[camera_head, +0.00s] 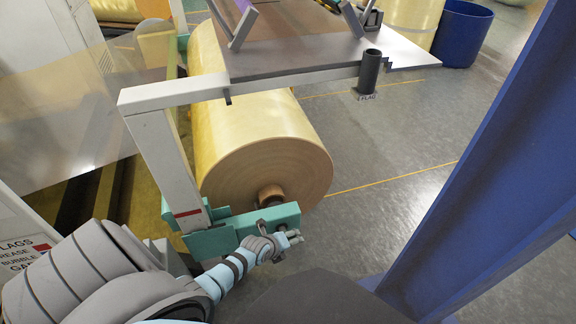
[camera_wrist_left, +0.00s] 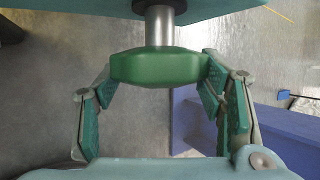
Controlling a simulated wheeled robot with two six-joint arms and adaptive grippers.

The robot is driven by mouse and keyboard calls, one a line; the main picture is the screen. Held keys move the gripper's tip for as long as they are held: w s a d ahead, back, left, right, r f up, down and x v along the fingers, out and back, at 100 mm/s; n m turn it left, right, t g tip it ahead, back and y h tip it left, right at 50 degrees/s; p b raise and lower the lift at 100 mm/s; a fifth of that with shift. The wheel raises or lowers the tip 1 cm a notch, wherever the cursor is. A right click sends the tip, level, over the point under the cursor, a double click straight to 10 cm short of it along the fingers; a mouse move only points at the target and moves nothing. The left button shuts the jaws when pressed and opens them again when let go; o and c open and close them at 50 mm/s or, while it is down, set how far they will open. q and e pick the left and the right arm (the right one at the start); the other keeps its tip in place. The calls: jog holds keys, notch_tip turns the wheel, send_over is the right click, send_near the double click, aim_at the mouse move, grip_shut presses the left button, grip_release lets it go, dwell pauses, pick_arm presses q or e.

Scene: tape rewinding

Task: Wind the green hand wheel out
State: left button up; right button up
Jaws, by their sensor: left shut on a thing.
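The green hand wheel (camera_wrist_left: 158,67) sits on the end of a short metal shaft (camera_wrist_left: 160,25) in the left wrist view. My left gripper (camera_wrist_left: 158,74) has one finger on each side of the wheel and is shut on its rim. In the head view my left gripper (camera_head: 283,243) is at the front end of the teal bracket (camera_head: 230,233), below the large yellow roll (camera_head: 252,130). The wheel is mostly hidden by the gripper there. My right gripper is not in view.
A white frame post (camera_head: 165,160) rises beside the roll, with a white bar across the top. A grey table (camera_head: 310,50) stands above the roll, with a dark tube holder (camera_head: 369,68) at its edge. A blue bin (camera_head: 461,35) stands far back right. Grey floor is open right of the roll.

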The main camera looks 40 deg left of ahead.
pick_arm(q)
jog(key=shift+s+a+f, duration=0.1)
jog(key=shift+a, duration=0.05)
jog(key=o, duration=1.1)
notch_tip(320, 180, up, 10)
